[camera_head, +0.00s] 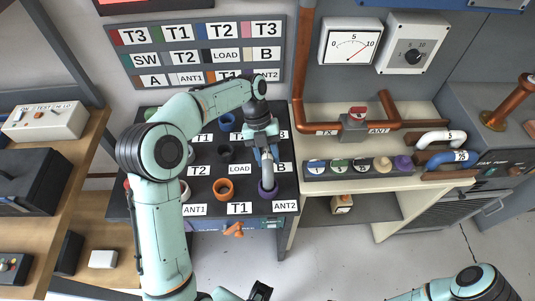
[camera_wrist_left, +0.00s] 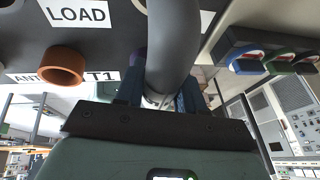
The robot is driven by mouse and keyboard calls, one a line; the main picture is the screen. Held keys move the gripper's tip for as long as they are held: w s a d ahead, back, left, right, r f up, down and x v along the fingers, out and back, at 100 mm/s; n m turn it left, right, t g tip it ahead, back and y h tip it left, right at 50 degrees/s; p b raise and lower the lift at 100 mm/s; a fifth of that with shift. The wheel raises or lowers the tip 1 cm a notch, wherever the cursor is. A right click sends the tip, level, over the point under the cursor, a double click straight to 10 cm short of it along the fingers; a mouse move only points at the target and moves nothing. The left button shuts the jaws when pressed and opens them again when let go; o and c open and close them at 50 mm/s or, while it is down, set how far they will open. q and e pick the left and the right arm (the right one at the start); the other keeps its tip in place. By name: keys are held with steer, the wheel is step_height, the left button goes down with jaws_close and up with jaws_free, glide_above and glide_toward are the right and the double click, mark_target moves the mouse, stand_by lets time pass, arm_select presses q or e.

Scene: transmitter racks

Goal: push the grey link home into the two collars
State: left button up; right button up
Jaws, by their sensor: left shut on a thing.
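The grey link (camera_head: 267,168) is a thick curved tube. My left gripper (camera_head: 263,146) is shut on it above the dark collar panel (camera_head: 205,168). In the left wrist view the link (camera_wrist_left: 173,50) rises large between the two blue fingers (camera_wrist_left: 160,95). Its near end is at the purple collar (camera_head: 268,194) by the ANT2 label; I cannot tell how deep it sits. A dark part at the bottom edge may be my right gripper (camera_head: 261,291).
An orange collar (camera_head: 223,189) stands left of the purple one, with other collars around it. An orange handle (camera_head: 233,230) sits on the panel's front. To the right, a shelf holds a row of coloured caps (camera_head: 360,167) and blue and white links (camera_head: 447,158).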

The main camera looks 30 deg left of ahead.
arm_select(q)
steer(key=shift+f, duration=0.25)
arm_select(e)
steer(key=shift+f, duration=0.15)
arm_select(q)
steer(key=o, duration=1.3)
steer(key=shift+c, duration=0.2)
steer(key=p+v, duration=0.3)
steer(key=v, duration=1)
steer(key=shift+r, duration=0.15)
arm_select(e)
steer(key=w+r, duration=0.1)
steer(key=r, duration=0.1)
steer(key=w+r, duration=0.1)
steer(key=r, duration=0.1)
steer(key=shift+w, duration=0.2)
steer(key=shift+s, duration=0.1)
